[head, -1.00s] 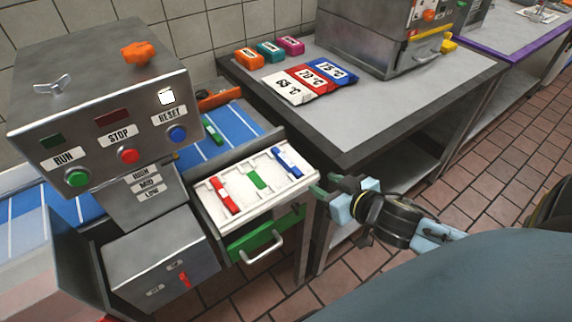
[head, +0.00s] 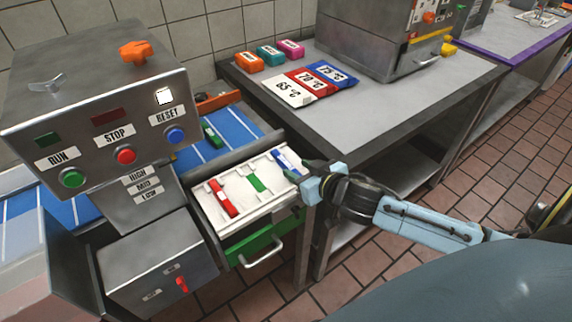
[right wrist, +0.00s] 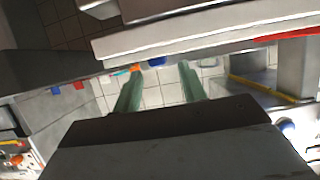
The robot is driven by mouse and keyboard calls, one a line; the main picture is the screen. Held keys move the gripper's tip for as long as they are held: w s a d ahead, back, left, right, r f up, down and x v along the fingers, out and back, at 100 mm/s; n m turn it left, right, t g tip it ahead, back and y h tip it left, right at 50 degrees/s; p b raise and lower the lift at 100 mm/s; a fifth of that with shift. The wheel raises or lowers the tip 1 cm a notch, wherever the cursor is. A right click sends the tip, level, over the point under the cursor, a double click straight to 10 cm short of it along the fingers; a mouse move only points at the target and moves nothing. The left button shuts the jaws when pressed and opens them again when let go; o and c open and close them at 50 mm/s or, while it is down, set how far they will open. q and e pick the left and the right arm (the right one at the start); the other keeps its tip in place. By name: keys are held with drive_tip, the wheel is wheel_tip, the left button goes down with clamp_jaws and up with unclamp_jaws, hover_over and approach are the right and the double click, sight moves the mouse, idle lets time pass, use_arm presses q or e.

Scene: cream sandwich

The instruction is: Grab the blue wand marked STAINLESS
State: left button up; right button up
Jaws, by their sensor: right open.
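The blue wand (head: 284,158) lies in the right slot of the white tray (head: 240,209) in an open drawer in the head view. A green wand (head: 255,182) lies in the middle slot and a red wand (head: 222,198) in the left. No marking on the wands can be read. My right gripper (head: 299,171) is open at the tray's right edge, close by the blue wand's near end; I cannot tell whether they touch. In the right wrist view its green fingers (right wrist: 159,84) are apart, with a small blue patch beyond them. My left gripper is out of view.
The grey table (head: 400,110) stands right behind the drawer, its edge near my right arm. A control box (head: 105,100) with buttons stands left. The green drawer front (head: 248,246) with a metal handle lies below the tray. Temperature cards (head: 310,82) lie on the table.

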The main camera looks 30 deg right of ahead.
sight(287, 163)
drive_tip(key=shift+b+x, duration=0.3)
drive_tip(key=shift+x, duration=2)
drive_tip(key=shift+w+r, duration=0.1)
drive_tip(key=shift+r, duration=0.1)
clamp_jaws()
